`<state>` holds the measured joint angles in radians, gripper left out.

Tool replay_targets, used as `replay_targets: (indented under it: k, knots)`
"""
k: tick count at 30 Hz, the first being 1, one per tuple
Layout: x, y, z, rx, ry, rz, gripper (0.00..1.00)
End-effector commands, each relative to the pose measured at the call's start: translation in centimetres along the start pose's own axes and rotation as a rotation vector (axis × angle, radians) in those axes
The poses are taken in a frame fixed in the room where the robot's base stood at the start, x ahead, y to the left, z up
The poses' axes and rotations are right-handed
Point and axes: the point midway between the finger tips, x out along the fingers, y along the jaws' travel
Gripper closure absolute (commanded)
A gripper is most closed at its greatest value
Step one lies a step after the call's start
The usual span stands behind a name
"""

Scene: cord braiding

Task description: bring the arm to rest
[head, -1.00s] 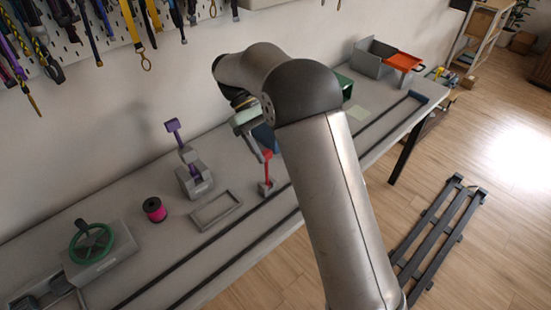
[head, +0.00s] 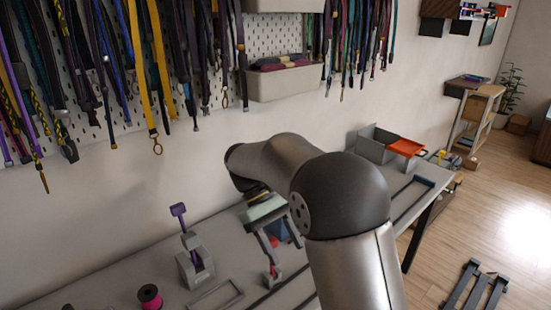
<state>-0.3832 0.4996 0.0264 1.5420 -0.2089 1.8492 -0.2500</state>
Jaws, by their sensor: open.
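My arm (head: 345,195) rises from the bottom of the head view and bends to the left over the workbench. My gripper (head: 265,250) hangs below the wrist with its fingers pointing down. Its jaws are open and I see nothing between them. A red-handled tool (head: 273,271) stands on the bench (head: 120,268) just below the fingers; I cannot tell whether they touch it. Part of the bench is hidden behind my arm.
A grey device with a purple lever (head: 194,262) and a pink spool (head: 149,296) stand left of my gripper. A grey bin (head: 376,145) and an orange tray (head: 405,147) stand at the far end. Many cords hang on the pegboard (head: 285,32) above.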

Motion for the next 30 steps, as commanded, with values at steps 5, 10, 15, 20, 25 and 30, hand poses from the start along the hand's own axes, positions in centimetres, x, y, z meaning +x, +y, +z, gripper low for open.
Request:
replay_targets:
  k: [5,10,15,20,25,30]
  knots:
    - [2.5,1.1,3.9,0.095,0.148,-0.046,0.45]
    - [7.8,1.1,8.5,0.272,0.388,-0.121,0.45]
    - [13.3,-0.1,11.3,0.464,0.608,-0.189,0.45]
    - [17.0,-1.2,12.3,0.598,0.746,-0.23,0.45]
    - [18.4,-1.6,12.5,0.655,0.803,-0.244,0.45]
    - [18.5,-1.7,12.5,0.658,0.805,-0.246,0.45]
